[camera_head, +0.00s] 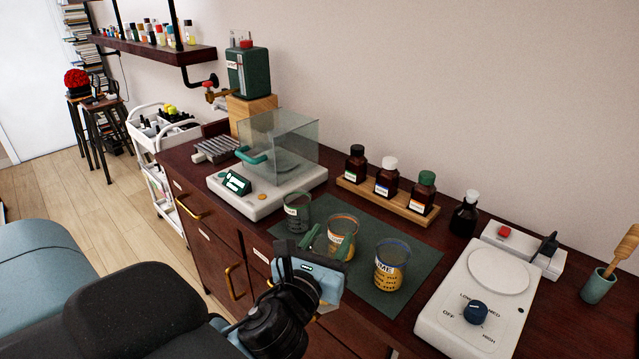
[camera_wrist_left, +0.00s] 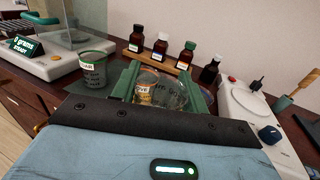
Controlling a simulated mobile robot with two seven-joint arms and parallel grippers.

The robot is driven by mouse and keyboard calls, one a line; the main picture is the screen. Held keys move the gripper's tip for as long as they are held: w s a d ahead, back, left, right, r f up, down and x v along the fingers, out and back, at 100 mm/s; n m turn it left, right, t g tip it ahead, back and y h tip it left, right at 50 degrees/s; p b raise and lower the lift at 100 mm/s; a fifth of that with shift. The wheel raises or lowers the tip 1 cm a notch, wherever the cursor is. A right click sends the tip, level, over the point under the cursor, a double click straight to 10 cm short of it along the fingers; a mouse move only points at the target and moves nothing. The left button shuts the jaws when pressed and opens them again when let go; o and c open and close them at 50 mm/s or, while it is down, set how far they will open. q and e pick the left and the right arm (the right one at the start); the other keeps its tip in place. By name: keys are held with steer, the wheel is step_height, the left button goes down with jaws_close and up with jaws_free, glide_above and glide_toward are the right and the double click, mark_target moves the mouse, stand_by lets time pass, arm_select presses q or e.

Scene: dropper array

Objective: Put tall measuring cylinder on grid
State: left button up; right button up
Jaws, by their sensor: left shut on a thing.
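Three glass vessels with printed marks are on the counter's green mat: a green-labelled one (camera_head: 298,212), an orange-labelled one (camera_head: 343,226) and a blue-rimmed one with amber contents (camera_head: 391,266). I cannot tell which is the tall measuring cylinder. My left gripper (camera_head: 326,243) has its green fingers around the orange-labelled vessel, shut on it; the label (camera_wrist_left: 146,78) shows between the fingers in the left wrist view. The fingers hide part of it, and I cannot tell whether it touches the mat. A grey slatted metal grid (camera_head: 217,149) lies at the counter's far left. My right gripper is out of view.
A balance (camera_head: 262,196) with a glass hood (camera_head: 285,148) stands between the mat (camera_head: 425,262) and the grid. A wooden rack (camera_head: 395,205) of dark bottles is behind the mat. A white hotplate (camera_head: 450,325) is on the right. A green device (camera_head: 248,72) stands behind the grid.

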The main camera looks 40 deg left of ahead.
arm_select(q)
steer(key=s+d+f+m+h, duration=0.3)
steer(key=s+d+f+h, duration=0.1)
steer(key=d+f, duration=0.3)
steer(key=shift+s+f+t+h, duration=0.25)
steer(key=shift+f+t+h, duration=0.05)
steer(key=shift+a, duration=0.2)
